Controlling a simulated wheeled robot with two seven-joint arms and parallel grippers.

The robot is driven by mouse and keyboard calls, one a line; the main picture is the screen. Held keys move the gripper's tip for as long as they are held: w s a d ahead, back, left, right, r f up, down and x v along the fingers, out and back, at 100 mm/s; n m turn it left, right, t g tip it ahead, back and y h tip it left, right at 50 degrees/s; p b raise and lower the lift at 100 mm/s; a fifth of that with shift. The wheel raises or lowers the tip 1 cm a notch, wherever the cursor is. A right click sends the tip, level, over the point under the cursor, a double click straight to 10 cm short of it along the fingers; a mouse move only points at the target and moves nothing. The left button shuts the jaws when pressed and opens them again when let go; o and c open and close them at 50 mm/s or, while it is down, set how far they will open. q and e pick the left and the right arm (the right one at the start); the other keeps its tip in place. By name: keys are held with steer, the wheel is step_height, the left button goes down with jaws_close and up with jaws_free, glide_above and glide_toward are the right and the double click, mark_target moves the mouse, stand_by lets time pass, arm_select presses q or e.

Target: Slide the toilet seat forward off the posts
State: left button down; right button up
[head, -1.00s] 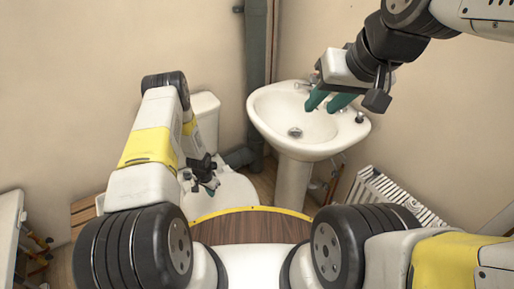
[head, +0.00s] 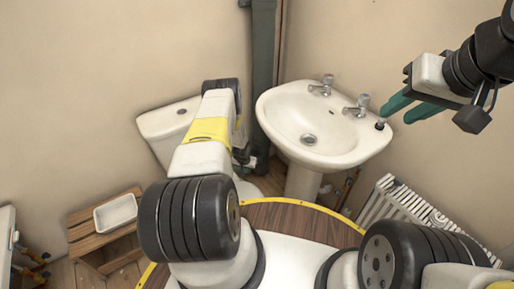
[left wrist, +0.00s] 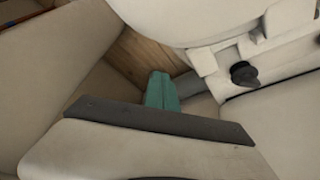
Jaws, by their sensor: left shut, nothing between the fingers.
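The toilet shows in the head view by its white cistern (head: 172,122), left of the basin; my left arm hides most of the bowl and seat. In the left wrist view, a rounded white toilet part (left wrist: 190,18) fills the top, and I cannot tell seat from bowl. A black knob (left wrist: 243,73) sits by its white fittings; I cannot make out the posts. My left gripper (left wrist: 161,90), teal, is shut and empty, apart from the rounded part in the picture. My right gripper (head: 410,107) is open and empty in front of the wall, right of the basin.
A white basin (head: 315,130) with two taps stands right of the toilet. A dark vertical pipe (head: 263,60) runs up the corner. A wooden crate (head: 82,232) with a white tray (head: 116,213) is at left. A white radiator (head: 405,215) is at right.

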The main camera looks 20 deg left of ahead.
mark_target(245, 183)
arm_select(q)
steer(key=shift+s+f, duration=0.7)
steer(key=shift+f, duration=0.25)
steer(key=shift+s+f, duration=0.65)
steer(key=shift+f, duration=0.3)
steer(key=shift+s, duration=1.2)
